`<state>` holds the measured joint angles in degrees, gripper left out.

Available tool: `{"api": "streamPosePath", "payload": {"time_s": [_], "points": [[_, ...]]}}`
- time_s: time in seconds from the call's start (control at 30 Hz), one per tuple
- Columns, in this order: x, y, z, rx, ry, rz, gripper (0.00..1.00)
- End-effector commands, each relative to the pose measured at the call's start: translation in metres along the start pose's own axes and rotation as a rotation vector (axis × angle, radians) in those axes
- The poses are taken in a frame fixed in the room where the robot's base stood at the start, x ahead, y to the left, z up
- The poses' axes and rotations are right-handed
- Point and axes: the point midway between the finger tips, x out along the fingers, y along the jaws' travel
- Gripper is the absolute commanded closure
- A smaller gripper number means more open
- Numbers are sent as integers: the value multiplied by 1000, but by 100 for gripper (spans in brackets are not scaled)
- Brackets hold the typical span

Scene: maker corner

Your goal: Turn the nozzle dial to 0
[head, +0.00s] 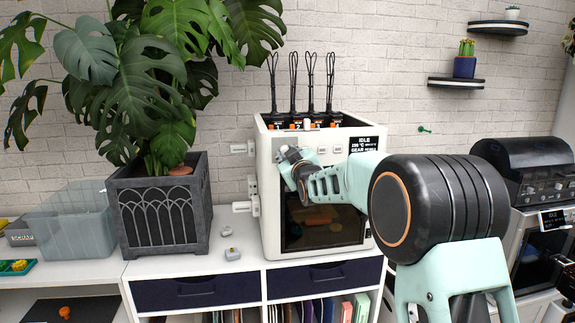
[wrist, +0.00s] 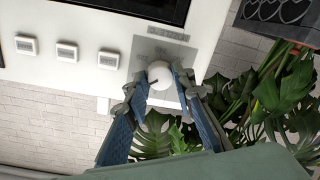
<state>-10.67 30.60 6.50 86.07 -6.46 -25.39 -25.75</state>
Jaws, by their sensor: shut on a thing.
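The white 3D printer (head: 268,195) stands on the white cabinet, with a small dark screen (head: 363,144) reading IDLE at its upper right. In the wrist view, the round white nozzle dial (wrist: 158,74) sits on a grey plate on the printer's front, with a dark pointer mark at its edge. My gripper (wrist: 161,82) has one finger on each side of the dial and is shut on it. In the head view my gripper (head: 293,165) is at the printer's upper left front and hides the dial. The number it points to cannot be read.
Several square buttons (wrist: 67,52) sit beside the dial. A large potted plant (head: 158,222) stands close to the printer's left. Small grey parts (head: 232,254) lie on the cabinet top in front. A dark-lidded machine (head: 525,165) stands at the right.

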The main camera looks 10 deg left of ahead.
Motion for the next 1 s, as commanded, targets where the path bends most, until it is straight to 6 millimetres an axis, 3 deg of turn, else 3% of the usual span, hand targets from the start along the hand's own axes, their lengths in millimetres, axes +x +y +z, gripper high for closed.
{"api": "streamPosePath", "payload": {"time_s": [0.6,1.0], "points": [[0,-2,2,-577,-30,-4,100],[0,-1,0,-825,-45,-6,100]]}}
